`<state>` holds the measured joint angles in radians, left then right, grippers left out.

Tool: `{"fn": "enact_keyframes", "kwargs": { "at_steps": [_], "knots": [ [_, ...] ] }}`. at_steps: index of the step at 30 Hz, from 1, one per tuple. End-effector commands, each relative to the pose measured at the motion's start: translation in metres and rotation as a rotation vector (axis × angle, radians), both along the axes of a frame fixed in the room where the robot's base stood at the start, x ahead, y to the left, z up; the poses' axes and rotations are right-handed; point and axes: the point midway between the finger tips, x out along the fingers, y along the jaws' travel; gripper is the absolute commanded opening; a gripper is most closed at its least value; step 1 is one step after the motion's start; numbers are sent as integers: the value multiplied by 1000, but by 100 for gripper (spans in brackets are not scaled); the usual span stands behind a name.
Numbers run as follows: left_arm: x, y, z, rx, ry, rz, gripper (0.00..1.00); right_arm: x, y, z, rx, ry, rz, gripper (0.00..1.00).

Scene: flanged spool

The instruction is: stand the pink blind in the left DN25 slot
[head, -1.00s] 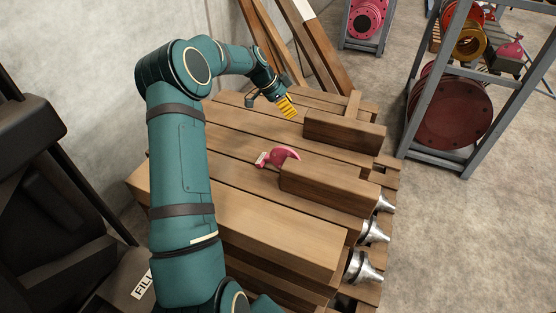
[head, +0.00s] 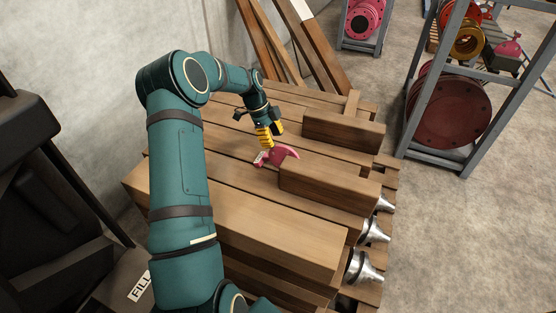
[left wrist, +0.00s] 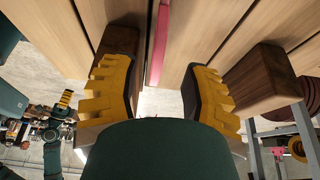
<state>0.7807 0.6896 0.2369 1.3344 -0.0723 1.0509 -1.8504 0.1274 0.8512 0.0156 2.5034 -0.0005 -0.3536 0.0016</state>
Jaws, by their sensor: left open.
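The pink blind (head: 284,153) lies on the slatted wooden top, against the far left end of a wooden block, with a pale tag-like end at its left. In the left wrist view it shows as a narrow pink strip (left wrist: 161,40) between and beyond the fingertips. My left gripper (head: 265,137), with yellow finger pads, is just above and beside the blind. In the left wrist view the fingers (left wrist: 158,75) are apart with nothing between them. My right gripper is out of view. I cannot pick out the left DN25 slot.
Thick wooden blocks (head: 344,132) stand on the slatted top (head: 235,160). Silver cone-shaped fittings (head: 372,231) stick out at its right edge. A grey rack (head: 408,125) holds a large red disc (head: 450,112) and a golden ring (head: 468,42). Planks lean on the wall. Floor at right is clear.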

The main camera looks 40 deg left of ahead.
Motion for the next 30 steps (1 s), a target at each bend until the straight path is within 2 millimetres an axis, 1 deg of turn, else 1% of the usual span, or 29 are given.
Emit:
{"fn": "enact_keyframes", "kwargs": {
  "at_steps": [5, 10, 12, 15, 22, 23, 24, 26, 27, 30],
  "knots": [
    [1, -6, -9, 0, 0, 0, 46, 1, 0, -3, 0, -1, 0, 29],
    [3, -19, -28, -1, 1, -2, 46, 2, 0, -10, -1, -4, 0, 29],
    [5, -23, -38, 0, 0, 0, 46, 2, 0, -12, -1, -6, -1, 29],
    [6, -26, -46, -1, -1, -1, 46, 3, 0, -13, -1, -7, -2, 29],
    [6, -26, -46, 0, -1, 0, 46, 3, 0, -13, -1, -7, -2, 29],
    [6, -26, -46, 0, -1, 0, 42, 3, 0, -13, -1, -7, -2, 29],
    [6, -26, -46, 0, -1, 0, 28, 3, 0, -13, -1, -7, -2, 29],
    [6, -26, -46, 0, -1, 0, 7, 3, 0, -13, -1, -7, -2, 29],
    [6, -26, -46, 0, -1, 0, 0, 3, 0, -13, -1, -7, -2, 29],
    [6, -26, -46, 0, -1, 0, 0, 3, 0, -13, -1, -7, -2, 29]
  ]
}}
